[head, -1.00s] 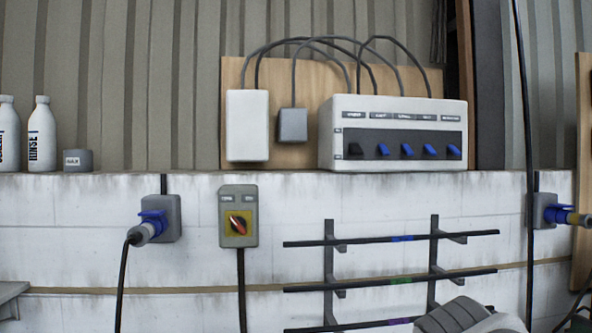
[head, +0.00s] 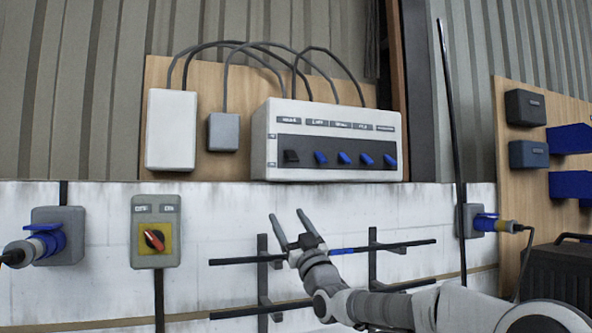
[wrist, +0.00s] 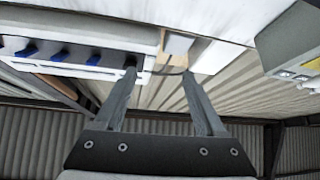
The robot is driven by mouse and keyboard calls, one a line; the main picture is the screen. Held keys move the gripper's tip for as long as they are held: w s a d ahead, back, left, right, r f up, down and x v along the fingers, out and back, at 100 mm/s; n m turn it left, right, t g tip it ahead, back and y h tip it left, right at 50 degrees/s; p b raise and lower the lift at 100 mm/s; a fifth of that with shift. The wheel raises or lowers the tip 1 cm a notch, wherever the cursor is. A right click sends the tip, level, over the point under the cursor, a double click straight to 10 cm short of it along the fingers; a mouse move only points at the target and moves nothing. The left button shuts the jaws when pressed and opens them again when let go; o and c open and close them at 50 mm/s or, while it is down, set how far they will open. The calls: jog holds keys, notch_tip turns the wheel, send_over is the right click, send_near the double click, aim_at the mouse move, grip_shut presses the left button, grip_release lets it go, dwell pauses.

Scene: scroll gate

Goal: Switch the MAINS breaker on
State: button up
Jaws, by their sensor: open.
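The breaker box (head: 262,150) is a pale cabinet mounted on a wooden board. Its dark strip holds a black lever (head: 291,156) at the far left and several blue levers (head: 343,158) to its right. All levers sit in the lower part of the strip. The small labels above are too blurred to read surely. My gripper (head: 286,214) is open and empty, pointing up, below the black lever and apart from the box. In the wrist view the picture is upside down; the box (wrist: 80,68) with its blue levers (wrist: 60,55) lies upper left, and my gripper (wrist: 158,73) spreads open.
A white box (head: 171,130) and a small grey box (head: 223,132) hang left of the cabinet, with cables arching above. A red rotary switch (head: 155,240) is lower left. A rack (head: 262,270) stands behind my arm. A dark pole (head: 452,150) is at right.

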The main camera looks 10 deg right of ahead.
aim_at(293, 156)
jog(key=d+r+m+t+h, duration=0.3)
jog(key=d+r, duration=0.1)
jog(key=d, duration=0.1)
jog(key=shift+y, duration=0.4)
jog(key=p+x, duration=0.7)
jog(key=x, duration=0.7)
jog(key=shift+w+a+r, duration=0.1)
jog(key=shift+w+a, duration=0.05)
jog(key=shift+w, duration=0.25)
jog(key=shift+w+a+r+p, duration=0.1)
jog(key=shift+w+r+p, duration=0.35)
jog(key=shift+w+p, duration=0.25)
grip_shut()
